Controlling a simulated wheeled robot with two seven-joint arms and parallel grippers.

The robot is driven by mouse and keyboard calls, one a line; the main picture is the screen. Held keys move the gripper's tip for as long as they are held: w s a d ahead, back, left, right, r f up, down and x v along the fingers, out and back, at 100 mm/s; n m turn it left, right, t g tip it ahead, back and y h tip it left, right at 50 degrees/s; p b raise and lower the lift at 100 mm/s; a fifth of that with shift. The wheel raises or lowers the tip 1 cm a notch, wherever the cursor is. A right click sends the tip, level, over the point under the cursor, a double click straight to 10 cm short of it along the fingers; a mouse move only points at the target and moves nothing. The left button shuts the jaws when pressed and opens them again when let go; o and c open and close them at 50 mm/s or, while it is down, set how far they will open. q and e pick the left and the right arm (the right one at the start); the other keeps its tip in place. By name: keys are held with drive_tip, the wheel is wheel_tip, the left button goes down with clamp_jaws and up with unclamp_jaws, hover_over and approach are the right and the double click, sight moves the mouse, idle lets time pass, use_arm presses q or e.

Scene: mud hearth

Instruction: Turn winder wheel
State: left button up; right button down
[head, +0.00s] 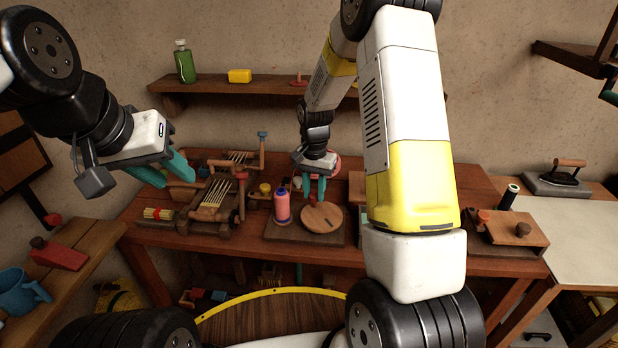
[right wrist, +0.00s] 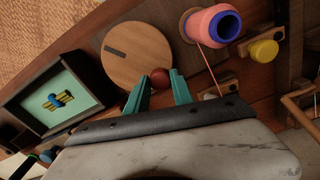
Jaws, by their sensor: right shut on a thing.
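The winder wheel is a round flat wooden disc (head: 325,218) on a dark board on the workbench; it also shows in the right wrist view (right wrist: 140,58), with a dark slot on its face. A small reddish-brown knob (right wrist: 160,77) stands near its rim. My right gripper (head: 314,190) points down over the wheel's far side, its teal fingers (right wrist: 162,88) shut on the knob. In the head view the fingers hide the knob. My left gripper (head: 164,173) is open and empty, in the air over the bench's left end.
A pink spool with blue ends (head: 282,207) stands just left of the wheel, thread running from it. A yellow knob (right wrist: 264,50) is beyond it. A wooden frame with pale sticks (head: 213,196) stands further left. A teal-faced framed panel (right wrist: 55,98) lies on the wheel's other side.

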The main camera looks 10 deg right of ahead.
sight(307, 213)
drive_tip(key=n, duration=0.2)
drive_tip(key=a+n, duration=0.1)
drive_tip(key=s+n, duration=0.1)
drive_tip(key=n, duration=0.1)
drive_tip(key=shift+s+a+n, duration=0.1)
drive_tip(key=shift+a+n, duration=0.2)
drive_tip(key=shift+a, duration=0.05)
drive_tip(key=shift+s+a+n, duration=0.15)
drive_tip(key=shift+s+n, duration=0.1)
drive_tip(key=shift+n, duration=0.6)
drive_tip(key=shift+s+a+n, duration=0.15)
drive_tip(key=shift+s+n, duration=0.1)
drive_tip(key=shift+n, duration=0.55)
drive_tip(key=shift+s+a+n, duration=0.15)
drive_tip(key=shift+s+n, duration=0.1)
drive_tip(key=shift+n, duration=0.6)
drive_tip(key=c, duration=1.1)
unclamp_jaws()
drive_tip(key=shift+s, duration=0.1)
wheel_tip(307, 213, up, 8)
